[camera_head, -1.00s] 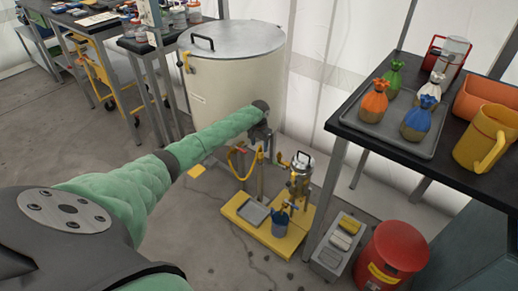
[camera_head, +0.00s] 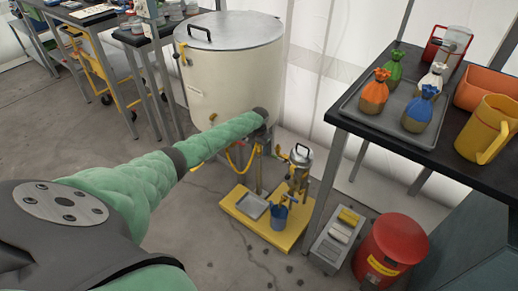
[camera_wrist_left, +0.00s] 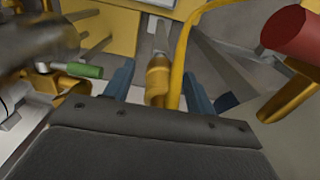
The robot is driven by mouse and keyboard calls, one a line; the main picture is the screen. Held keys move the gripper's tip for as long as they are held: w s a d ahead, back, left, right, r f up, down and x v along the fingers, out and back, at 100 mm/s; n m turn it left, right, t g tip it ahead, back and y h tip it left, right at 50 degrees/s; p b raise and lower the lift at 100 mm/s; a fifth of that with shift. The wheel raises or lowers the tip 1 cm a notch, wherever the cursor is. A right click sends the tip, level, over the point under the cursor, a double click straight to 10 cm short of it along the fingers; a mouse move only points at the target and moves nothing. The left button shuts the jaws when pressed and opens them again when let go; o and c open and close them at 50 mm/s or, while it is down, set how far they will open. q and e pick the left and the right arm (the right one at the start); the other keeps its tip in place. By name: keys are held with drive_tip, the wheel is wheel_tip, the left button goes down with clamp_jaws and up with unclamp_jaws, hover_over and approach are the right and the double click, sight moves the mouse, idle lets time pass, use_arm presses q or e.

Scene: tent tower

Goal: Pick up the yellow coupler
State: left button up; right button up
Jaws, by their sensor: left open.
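The yellow coupler (camera_wrist_left: 157,82) shows in the left wrist view as a brass-yellow fitting between my gripper's two blue fingers. A yellow hose (camera_wrist_left: 181,45) runs up beside it on the right. My left gripper (camera_wrist_left: 158,88) is open around the coupler, with a gap on each side. In the head view, my left gripper (camera_head: 264,138) is in front of the big cream tank, above the yellow hose loop (camera_head: 238,160). There the coupler is hidden by the gripper. My right gripper is not in view.
The cream tank (camera_head: 235,75) stands behind the gripper. Below are a yellow platform (camera_head: 240,209) with a blue bucket (camera_head: 279,216) and a metal pump (camera_head: 300,158). A red drum (camera_head: 390,246) and a black table (camera_head: 425,145) are at right. A green handle (camera_wrist_left: 84,70) is close by.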

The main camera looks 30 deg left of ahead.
use_arm(q)
drive_tip(key=c, duration=1)
drive_tip(key=shift+r, duration=0.15)
